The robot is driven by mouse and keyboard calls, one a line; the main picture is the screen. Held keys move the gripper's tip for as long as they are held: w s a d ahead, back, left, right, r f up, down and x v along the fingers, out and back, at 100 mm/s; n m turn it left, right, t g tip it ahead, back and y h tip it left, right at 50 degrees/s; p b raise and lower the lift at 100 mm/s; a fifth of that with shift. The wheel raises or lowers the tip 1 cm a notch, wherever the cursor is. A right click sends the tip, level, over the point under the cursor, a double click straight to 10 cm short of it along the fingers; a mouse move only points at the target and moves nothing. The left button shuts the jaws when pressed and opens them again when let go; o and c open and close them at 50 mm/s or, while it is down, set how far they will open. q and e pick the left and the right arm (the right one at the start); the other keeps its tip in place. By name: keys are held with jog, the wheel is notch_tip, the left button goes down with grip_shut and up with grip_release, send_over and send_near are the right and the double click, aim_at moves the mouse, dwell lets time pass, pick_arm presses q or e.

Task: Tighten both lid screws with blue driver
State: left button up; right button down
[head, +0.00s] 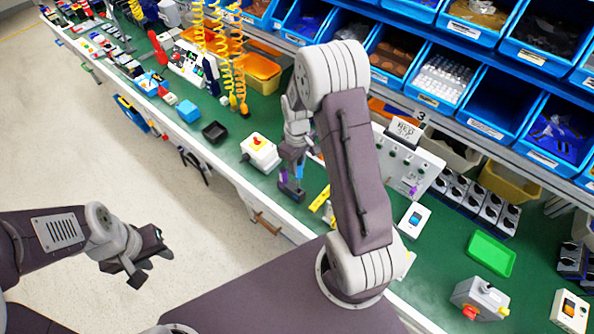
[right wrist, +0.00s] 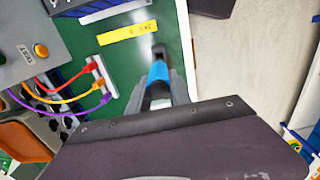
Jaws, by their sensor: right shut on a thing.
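The blue driver (right wrist: 158,74) is between the fingers of my right gripper (right wrist: 160,88) in the right wrist view, its shaft pointing away from the wrist. In the head view my right gripper (head: 292,182) is low over the front edge of the green bench, and only a small blue part of the driver (head: 299,171) shows. A white switch box (head: 262,157) with a red knob on yellow stands just left of this gripper, apart from it. Its lid screws are too small to make out. My left gripper (head: 142,258) is open and empty over the floor.
A yellow label strip (head: 320,198) lies right of my right gripper. A grey panel (head: 411,160) with cables stands behind. A black tray (head: 214,132) and a blue box (head: 188,111) are further left. Blue bins (head: 473,115) line the back. Coiled yellow hoses (head: 228,65) hang behind.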

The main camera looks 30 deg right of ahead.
jog(key=c, duration=1.9)
grip_release()
grip_shut()
jog(key=shift+r+p, duration=3.4)
jog(key=shift+r, duration=0.4)
